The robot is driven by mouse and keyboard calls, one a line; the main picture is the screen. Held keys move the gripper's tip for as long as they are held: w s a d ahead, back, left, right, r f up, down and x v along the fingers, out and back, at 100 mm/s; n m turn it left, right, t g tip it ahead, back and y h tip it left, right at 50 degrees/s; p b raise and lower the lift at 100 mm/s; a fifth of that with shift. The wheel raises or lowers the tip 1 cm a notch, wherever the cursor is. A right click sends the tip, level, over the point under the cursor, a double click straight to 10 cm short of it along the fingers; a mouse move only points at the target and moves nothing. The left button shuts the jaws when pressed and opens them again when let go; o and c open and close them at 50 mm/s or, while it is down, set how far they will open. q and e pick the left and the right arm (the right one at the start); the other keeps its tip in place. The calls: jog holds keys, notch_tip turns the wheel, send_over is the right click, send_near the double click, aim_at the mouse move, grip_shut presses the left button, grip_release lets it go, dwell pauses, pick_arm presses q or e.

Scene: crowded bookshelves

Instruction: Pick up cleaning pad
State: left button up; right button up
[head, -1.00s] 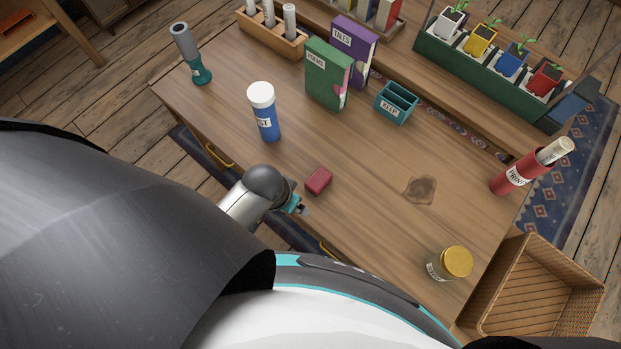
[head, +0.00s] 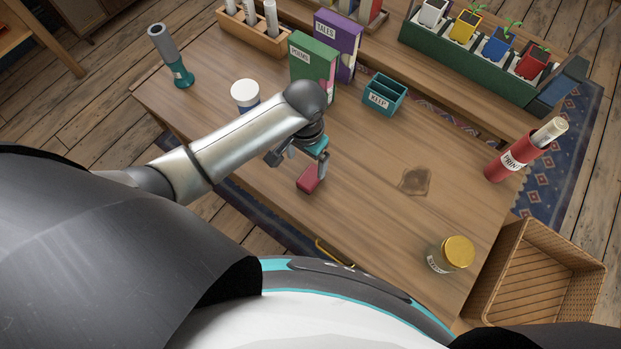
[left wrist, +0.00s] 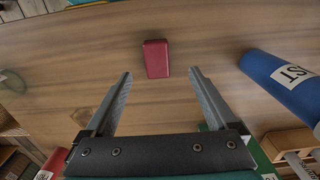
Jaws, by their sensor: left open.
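The cleaning pad looks to be the small dark red block (head: 308,180) on the wooden table, near its front edge. In the left wrist view the red block (left wrist: 156,59) lies just beyond the fingertips, roughly centred between them and not touched. My left gripper (head: 297,160) is over the table directly behind the block, its arm reaching across from the left. In the left wrist view the left gripper (left wrist: 160,74) is open and empty, with two parallel fingers spread wide. My right gripper does not show.
A blue bottle with a white cap (head: 245,93) stands beside the left arm, partly hidden by it. A teal KEEP box (head: 384,97), green book (head: 312,62) and purple book (head: 338,42) stand behind. A yellow-lidded jar (head: 455,253) is at front right. The table's middle right is clear.

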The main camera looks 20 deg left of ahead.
pick_arm(q)
jog(key=b, duration=0.1)
send_over(308, 180)
jog(key=f, duration=0.4)
jog(key=shift+w+a+f, duration=0.25)
jog(key=f+b, duration=0.1)
jog(key=f, duration=0.2)
jog(key=f+b, duration=0.1)
jog(key=f, duration=0.1)
jog(key=shift+s+d+f+b, duration=0.1)
jog(key=shift+s+d+b, duration=0.15)
jog(key=shift+b, duration=0.1)
jog(key=c, duration=1.4)
